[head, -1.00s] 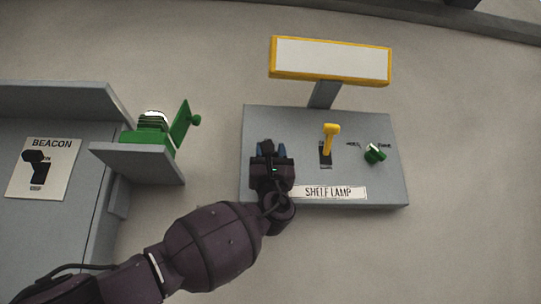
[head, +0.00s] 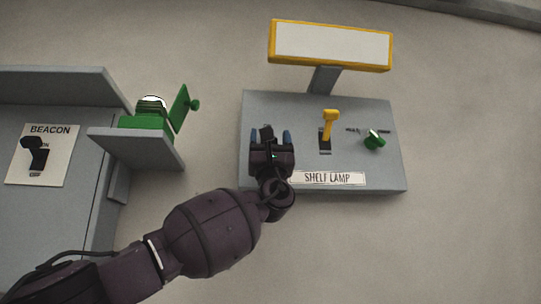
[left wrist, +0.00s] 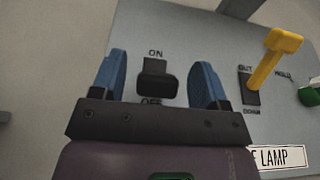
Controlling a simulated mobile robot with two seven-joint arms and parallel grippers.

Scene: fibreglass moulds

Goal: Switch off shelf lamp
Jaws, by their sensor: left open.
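The shelf lamp has a yellow-framed white head (head: 332,46) on a short post above a grey panel (head: 375,174) labelled SHELF LAMP. I cannot tell whether it is lit. A black switch (left wrist: 154,79) on the panel's left side sits between ON above and OFF below; its top also shows in the head view (head: 266,132). My right gripper is in neither view.
A yellow lever (head: 328,126) in a slot and a green knob (head: 375,140) sit right of the switch. At left stand a BEACON switch plate (head: 58,155) and a green device (head: 150,122) with a raised flap on a ledge. Bare wall lies right of the panel.

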